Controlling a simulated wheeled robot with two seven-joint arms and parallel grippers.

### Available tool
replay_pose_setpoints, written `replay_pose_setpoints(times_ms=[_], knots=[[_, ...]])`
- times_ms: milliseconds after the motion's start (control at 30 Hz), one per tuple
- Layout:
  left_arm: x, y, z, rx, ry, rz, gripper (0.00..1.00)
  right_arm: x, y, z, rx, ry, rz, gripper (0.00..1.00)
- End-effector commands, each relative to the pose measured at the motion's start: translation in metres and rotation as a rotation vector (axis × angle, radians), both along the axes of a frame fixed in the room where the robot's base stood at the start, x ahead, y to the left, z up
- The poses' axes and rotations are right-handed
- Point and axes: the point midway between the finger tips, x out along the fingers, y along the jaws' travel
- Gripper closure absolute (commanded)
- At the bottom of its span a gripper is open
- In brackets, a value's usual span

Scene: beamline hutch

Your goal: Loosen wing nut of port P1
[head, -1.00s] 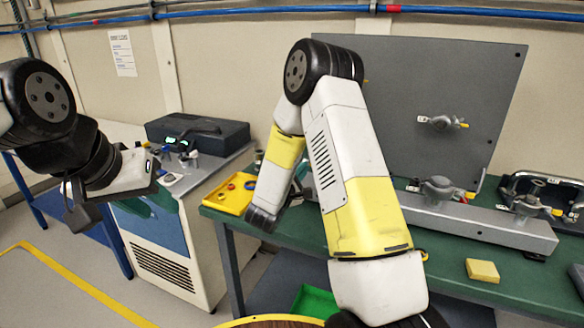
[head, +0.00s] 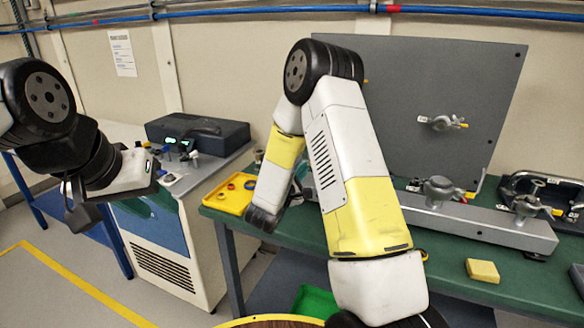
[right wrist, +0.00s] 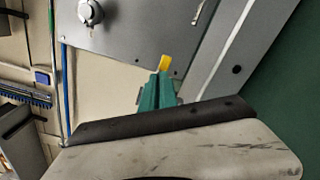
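My right gripper (right wrist: 162,76) shows teal fingers close together in the right wrist view, with a small yellow tip (right wrist: 165,62) at their ends, apparently a wing nut's end held between them. The nut's body and its port label cannot be made out. In the head view my right arm hides this gripper. Wing-nut ports show on the grey panel (head: 500,80) and rail (head: 490,228): a panel port (head: 440,122), a rail port (head: 438,190) and another rail port (head: 526,206). Their labels are too small to read. My left gripper (head: 155,203) hangs at the left, its opening unclear.
A green bench (head: 530,285) carries the rail, a yellow block (head: 482,270), a yellow tray (head: 230,193) and a black-handled case (head: 545,187). A white cabinet (head: 205,250) with a dark instrument (head: 200,132) stands left. A round fitting (right wrist: 90,12) shows in the right wrist view.

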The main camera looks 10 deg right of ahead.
Motion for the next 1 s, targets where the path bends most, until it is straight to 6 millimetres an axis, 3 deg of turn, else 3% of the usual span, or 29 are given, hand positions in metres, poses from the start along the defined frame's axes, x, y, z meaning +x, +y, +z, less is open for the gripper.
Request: replay_pose_setpoints(times_ms=[467,1000], knots=[[0.0,0.0,0.0,0.0,0.0,0.0,0.64,0.0004,0.0014,0.0005,-0.1,0.067,0.003,1.0],[0.0,0.0,0.0,0.0,0.0,0.0,0.64,0.0012,0.0027,0.0013,-0.492,0.333,0.003,1.0]])
